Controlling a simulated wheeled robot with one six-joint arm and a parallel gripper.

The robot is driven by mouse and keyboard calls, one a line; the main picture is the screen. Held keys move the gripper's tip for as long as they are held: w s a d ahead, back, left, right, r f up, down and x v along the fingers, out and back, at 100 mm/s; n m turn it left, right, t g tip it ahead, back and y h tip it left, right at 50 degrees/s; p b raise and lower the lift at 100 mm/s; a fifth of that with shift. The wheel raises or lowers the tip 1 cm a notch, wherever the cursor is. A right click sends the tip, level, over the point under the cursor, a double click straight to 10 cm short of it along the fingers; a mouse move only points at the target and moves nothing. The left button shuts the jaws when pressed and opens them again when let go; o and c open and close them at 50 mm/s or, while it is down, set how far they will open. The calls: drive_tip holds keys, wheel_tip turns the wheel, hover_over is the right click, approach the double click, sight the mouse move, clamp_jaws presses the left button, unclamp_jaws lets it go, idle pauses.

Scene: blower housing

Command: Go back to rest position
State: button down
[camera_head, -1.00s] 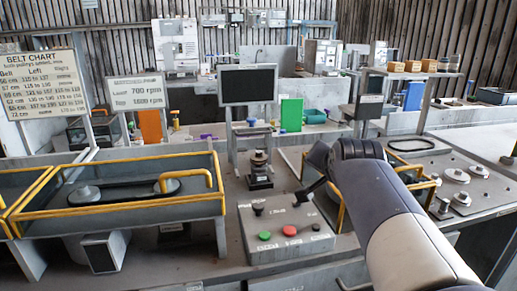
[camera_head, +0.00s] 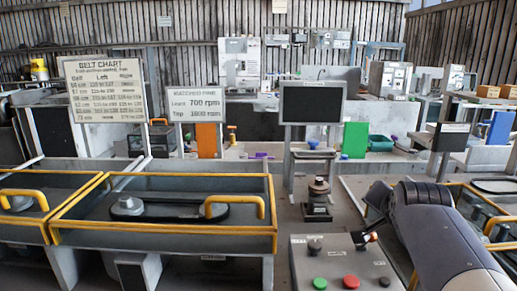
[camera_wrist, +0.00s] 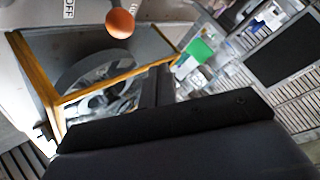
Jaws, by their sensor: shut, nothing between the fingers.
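My arm reaches in from the lower right of the head view, and my gripper (camera_head: 366,240) is small and dark there, over the back right part of the grey control panel (camera_head: 325,262). Its fingers are shut and empty. An orange knob (camera_head: 374,237) shows right beside it. The wrist view shows this orange ball knob (camera_wrist: 120,22) at the top, apart from my gripper's dark body, which fills the lower part. The panel carries a green button (camera_head: 320,283), a red button (camera_head: 351,282) and a dark knob (camera_head: 314,245).
Yellow-railed machine guards (camera_head: 160,247) stand at left, another at right beside my arm. A dark monitor (camera_head: 312,103) and a stacked post (camera_head: 318,200) stand behind the panel. A belt chart sign (camera_head: 104,90) is at left. The wrist view shows a yellow-edged guard (camera_wrist: 100,92) around a wheel.

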drive_tip(key=w+a+f+g+p, duration=0.1)
drive_tip(key=w+g+p, duration=0.4)
drive_tip(key=p, duration=0.8)
drive_tip(key=shift+f+n+g, duration=0.4)
drive_tip(key=shift+f+g, duration=0.5)
drive_tip(key=shift+g, duration=0.2)
drive_tip(key=shift+w, duration=0.15)
drive_tip(key=shift+f+b, duration=0.1)
drive_tip(key=shift+b, duration=0.45)
